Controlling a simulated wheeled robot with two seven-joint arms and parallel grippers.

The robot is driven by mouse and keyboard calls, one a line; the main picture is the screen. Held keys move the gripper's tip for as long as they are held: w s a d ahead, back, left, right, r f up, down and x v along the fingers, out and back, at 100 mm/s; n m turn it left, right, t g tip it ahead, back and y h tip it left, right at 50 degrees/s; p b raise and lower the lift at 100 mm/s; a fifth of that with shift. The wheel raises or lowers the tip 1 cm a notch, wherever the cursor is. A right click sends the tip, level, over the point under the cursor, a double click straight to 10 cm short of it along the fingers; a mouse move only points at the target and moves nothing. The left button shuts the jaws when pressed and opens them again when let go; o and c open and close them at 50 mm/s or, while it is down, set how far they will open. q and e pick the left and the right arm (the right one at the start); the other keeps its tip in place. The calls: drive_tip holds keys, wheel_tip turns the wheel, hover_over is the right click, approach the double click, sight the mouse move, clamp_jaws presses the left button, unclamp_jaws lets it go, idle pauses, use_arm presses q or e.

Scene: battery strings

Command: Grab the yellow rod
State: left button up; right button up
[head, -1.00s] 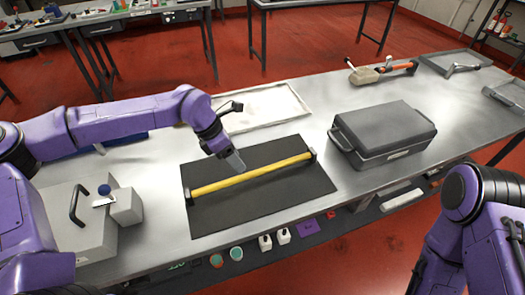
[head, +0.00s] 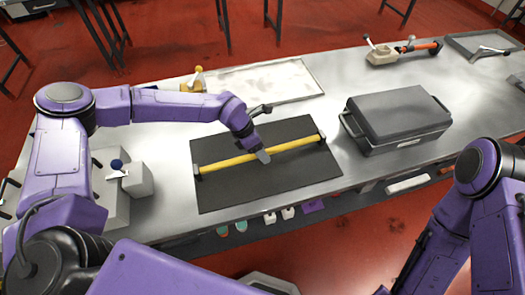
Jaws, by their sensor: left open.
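The yellow rod (head: 225,162) lies on a black mat (head: 270,183) on the metal table, with dark end caps at both ends. It slants slightly up to the right. My left gripper (head: 262,156) is open and points down at the middle of the rod, covering a small part of it. I cannot tell whether the fingers touch the rod. My right arm shows at the lower right, but its gripper is outside the view.
A dark grey case (head: 398,118) stands right of the mat. A white tray (head: 290,84) lies behind it. A grey box with a blue knob (head: 117,164) stands at the left. An orange-handled tool (head: 418,47) lies at the back right.

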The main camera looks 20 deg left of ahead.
use_arm(q)
drive_tip(key=shift+s+r, duration=0.1)
drive_tip(key=c, duration=0.4)
clamp_jaws()
